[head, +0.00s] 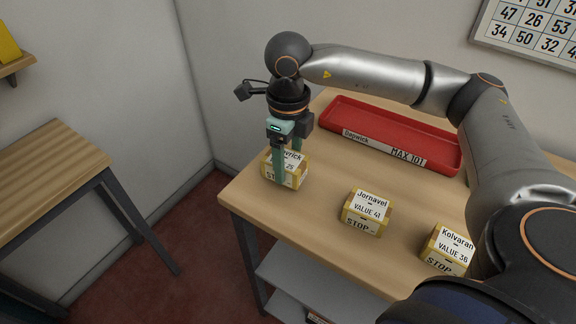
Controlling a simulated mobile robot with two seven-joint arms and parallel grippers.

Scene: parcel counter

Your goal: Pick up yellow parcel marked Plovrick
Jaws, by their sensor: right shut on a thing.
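A yellow parcel (296,178) with a white label sits at the left end of the wooden counter. Its label is partly hidden by my gripper; the end of the name reads like "rick". My right gripper (287,169) points down over this parcel, with its teal fingers shut on it. I cannot tell whether the parcel touches the counter. My left gripper is out of view.
Yellow parcels marked Jornavel (366,213) and Kolvaran (447,251) stand further right on the counter (318,238). A red tray (385,130) lies behind. A second table (50,180) stands at left, across a floor gap. A numbered board (535,28) hangs on the wall.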

